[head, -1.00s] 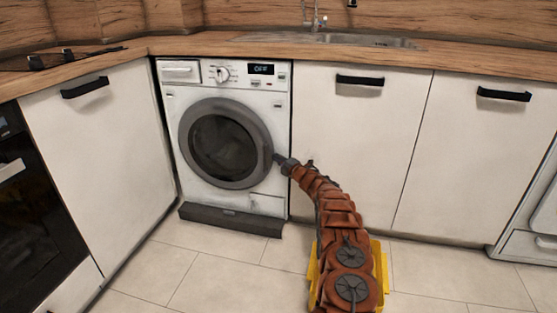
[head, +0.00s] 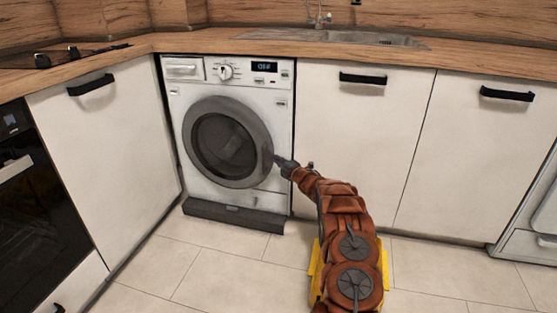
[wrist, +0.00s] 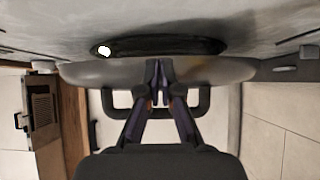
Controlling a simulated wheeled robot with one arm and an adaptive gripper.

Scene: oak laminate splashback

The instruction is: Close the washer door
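The white washer (head: 235,82) stands under the counter. Its round door (head: 254,124), with a grey ring and dark glass, sits flat or nearly flat against the front in the head view; I cannot tell whether it is latched. My gripper (head: 276,158) is at the door's right edge. In the wrist view my gripper (wrist: 159,72) has its fingertips together with nothing visible between them. They overlap the door's grey ring (wrist: 215,70); whether they touch it is unclear.
White cabinets stand left (head: 105,150) and right (head: 350,150) of the washer. A dark oven (head: 35,210) is at far left. A sink (head: 385,40) is in the wooden counter. The tiled floor (head: 225,265) before the washer is clear.

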